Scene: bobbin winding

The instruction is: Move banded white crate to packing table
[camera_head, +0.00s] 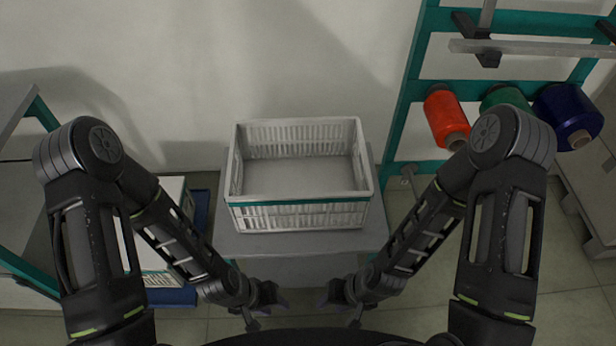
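The white crate (300,215) with a teal band along its front rim sits upright on a small grey table (285,243). It looks empty, and its slatted walls show on all sides. My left gripper (268,312) is below the crate's front in the picture, near the table's front edge, apart from the crate. My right gripper (338,308) mirrors it just to the right, also apart from the crate. Both grippers are small and dark here, and nothing shows between their fingers. I cannot make out a packing table for certain.
A teal rack (408,100) at the right holds a red spool (442,112), a green spool (505,97) and a blue spool (568,110). Another white container (160,262) stands on a blue base (172,297) at the left. A wall is close behind the crate.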

